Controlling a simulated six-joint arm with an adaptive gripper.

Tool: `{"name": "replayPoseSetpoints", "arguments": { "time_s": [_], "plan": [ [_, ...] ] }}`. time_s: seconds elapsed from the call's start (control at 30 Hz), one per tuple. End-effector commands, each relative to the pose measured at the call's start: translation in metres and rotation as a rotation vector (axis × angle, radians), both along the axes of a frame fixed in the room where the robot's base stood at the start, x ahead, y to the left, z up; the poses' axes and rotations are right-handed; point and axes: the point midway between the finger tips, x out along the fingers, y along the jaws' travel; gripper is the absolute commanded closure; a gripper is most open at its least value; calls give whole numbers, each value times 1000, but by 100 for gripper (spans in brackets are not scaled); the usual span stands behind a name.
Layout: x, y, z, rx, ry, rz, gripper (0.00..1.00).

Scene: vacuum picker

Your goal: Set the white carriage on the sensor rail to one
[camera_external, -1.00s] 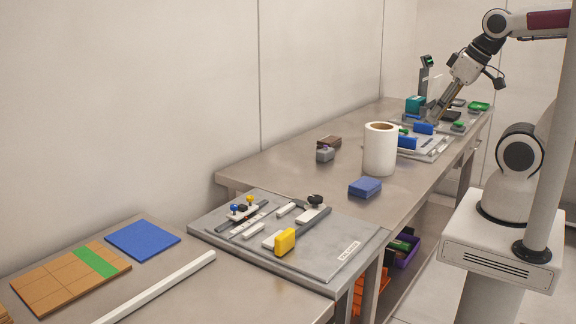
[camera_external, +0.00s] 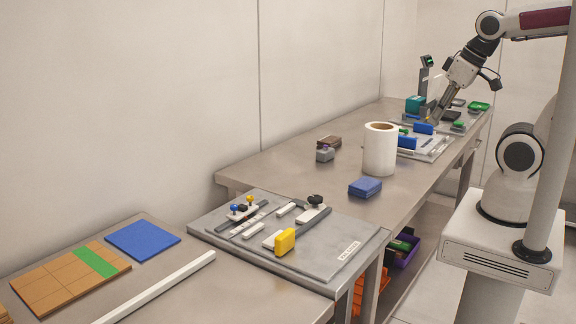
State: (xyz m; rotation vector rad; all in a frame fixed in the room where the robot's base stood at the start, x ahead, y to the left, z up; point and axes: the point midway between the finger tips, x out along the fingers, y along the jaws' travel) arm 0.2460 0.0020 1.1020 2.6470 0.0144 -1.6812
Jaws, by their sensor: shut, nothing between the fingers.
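My gripper (camera_external: 433,121) is at the far end of the long bench, pointing down over the far fixture plate (camera_external: 437,146). It is shut with nothing in its fingers. Blue blocks (camera_external: 424,128) and pale rail-like strips are close to the fingertips; whether the fingers touch anything cannot be told. The sensor rail and its white carriage cannot be made out for certain at that plate. On the near grey board (camera_external: 330,255), a white piece with blue and yellow knobs (camera_external: 243,212) sits by a dark rail; I cannot tell whether it is the carriage.
A white cylinder (camera_external: 380,150) stands between the near board and my gripper. A blue block (camera_external: 365,187) and a small grey block (camera_external: 325,154) lie nearby. A dark post (camera_external: 424,82) and a teal block (camera_external: 414,104) stand beside my gripper. The bench's middle left is clear.

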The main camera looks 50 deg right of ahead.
Motion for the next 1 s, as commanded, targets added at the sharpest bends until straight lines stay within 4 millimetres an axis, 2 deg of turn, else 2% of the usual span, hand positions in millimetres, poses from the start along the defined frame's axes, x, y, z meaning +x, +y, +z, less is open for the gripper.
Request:
{"name": "replayPoseSetpoints", "arguments": {
  "time_s": [0.47, 1.0],
  "plan": [
    [22, 12, -26, 26, 152, 13, 100],
    [62, 46, -49, 147, 286, -47, 100]
  ]
}}
